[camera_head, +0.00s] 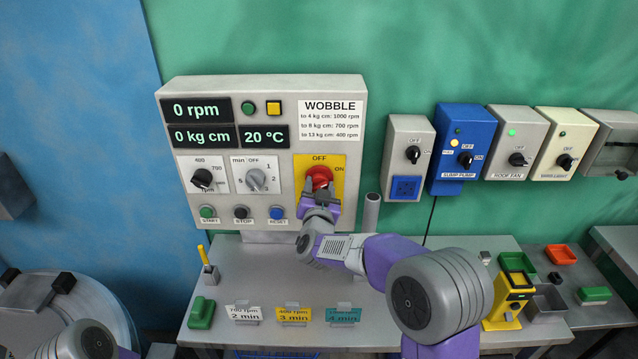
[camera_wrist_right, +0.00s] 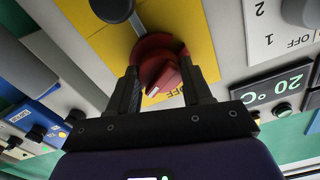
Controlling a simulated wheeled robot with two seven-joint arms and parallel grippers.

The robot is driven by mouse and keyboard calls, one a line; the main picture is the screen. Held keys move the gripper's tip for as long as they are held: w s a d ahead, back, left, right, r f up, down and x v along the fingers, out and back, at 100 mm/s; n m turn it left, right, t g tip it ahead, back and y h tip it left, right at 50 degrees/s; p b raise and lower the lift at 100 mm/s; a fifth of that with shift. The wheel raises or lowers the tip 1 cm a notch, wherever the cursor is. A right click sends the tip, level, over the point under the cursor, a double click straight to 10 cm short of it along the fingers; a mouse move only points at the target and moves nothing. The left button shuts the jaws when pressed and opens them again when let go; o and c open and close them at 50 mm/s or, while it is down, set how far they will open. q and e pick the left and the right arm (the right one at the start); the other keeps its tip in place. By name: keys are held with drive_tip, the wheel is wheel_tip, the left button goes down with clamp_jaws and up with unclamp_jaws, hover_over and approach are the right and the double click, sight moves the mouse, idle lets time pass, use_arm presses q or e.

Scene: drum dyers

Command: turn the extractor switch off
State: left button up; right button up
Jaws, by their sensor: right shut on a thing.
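The extractor switch is a red rotary knob (camera_head: 319,175) on a yellow plate (camera_head: 340,168) at the lower right of the grey control panel (camera_head: 278,85). The plate is marked OFF at the top and ON at the right. My right gripper (camera_head: 319,193) is at the knob from below and in front. In the right wrist view, the fingers of the right gripper (camera_wrist_right: 164,82) are shut on the red knob (camera_wrist_right: 155,48), one on each side. A white mark shows on the knob between the fingers; which label it points to is unclear.
The panel displays (camera_head: 202,108) read 0 rpm, 0 kg cm and 20 °C. Several switch boxes (camera_head: 462,120) hang to the right. A grey post (camera_head: 371,212) stands close to my right gripper. The bench (camera_head: 250,270) below carries small signs and a green block (camera_head: 201,312).

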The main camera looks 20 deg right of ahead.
drive_tip(key=n+p, duration=0.6)
drive_tip(key=n, duration=0.6)
drive_tip(key=shift+d+p, duration=0.1)
drive_tip(key=shift+p, duration=0.2)
idle(0.4)
drive_tip(key=o, duration=1)
drive_tip(key=shift+o, duration=0.2)
drive_tip(key=shift+s, duration=0.1)
drive_tip(key=v, duration=0.7)
drive_tip(key=shift+s+b, duration=0.25)
drive_tip(key=shift+b, duration=0.1)
